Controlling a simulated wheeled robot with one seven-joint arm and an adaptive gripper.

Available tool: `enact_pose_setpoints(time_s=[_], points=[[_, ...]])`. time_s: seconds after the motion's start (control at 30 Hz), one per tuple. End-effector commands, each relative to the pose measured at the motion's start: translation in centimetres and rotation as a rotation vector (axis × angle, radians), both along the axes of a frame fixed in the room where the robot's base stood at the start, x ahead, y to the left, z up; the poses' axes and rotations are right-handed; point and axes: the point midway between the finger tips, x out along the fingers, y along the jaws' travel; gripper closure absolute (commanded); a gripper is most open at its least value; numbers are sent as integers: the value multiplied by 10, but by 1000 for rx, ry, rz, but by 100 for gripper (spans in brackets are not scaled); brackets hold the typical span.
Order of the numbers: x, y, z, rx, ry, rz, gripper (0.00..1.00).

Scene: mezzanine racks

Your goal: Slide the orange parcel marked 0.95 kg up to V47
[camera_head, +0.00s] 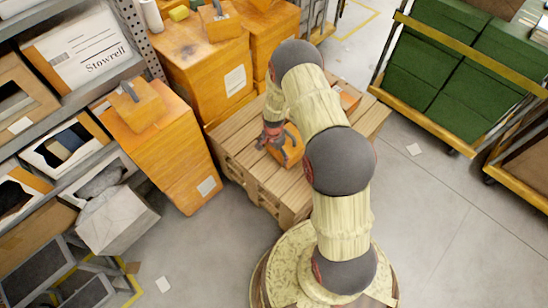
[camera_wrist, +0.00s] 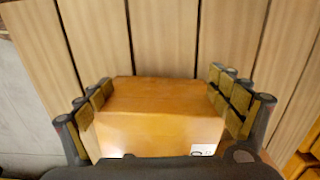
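An orange parcel (camera_head: 291,152) lies on a slatted wooden pallet stack (camera_head: 240,160), under my gripper (camera_head: 275,138). In the wrist view the parcel (camera_wrist: 155,98) sits between the two fingers of my gripper (camera_wrist: 160,88). The fingers are spread wide, one along each side. A small gap shows at the right fingertip; contact on the left is hard to tell. A white label (camera_wrist: 203,150) shows partly at the parcel's near edge, its weight not readable. I cannot make out a V47 mark in either view.
Another orange parcel (camera_head: 346,96) is partly hidden behind my arm. Orange parcels (camera_head: 137,104) (camera_head: 220,20) sit on large orange boxes (camera_head: 180,160) at the left. Shelving with cartons stands at far left, and a cart with green crates (camera_head: 440,75) at upper right.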

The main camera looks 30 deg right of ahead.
Motion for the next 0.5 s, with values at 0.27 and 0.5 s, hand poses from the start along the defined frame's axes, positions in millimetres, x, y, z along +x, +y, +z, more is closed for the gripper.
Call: enact_pose_setpoints(time_s=[0.27,0.5], points=[[1,-3,0,-1,-1,0,9],[2,-6,0,-1,-1,0,9]])
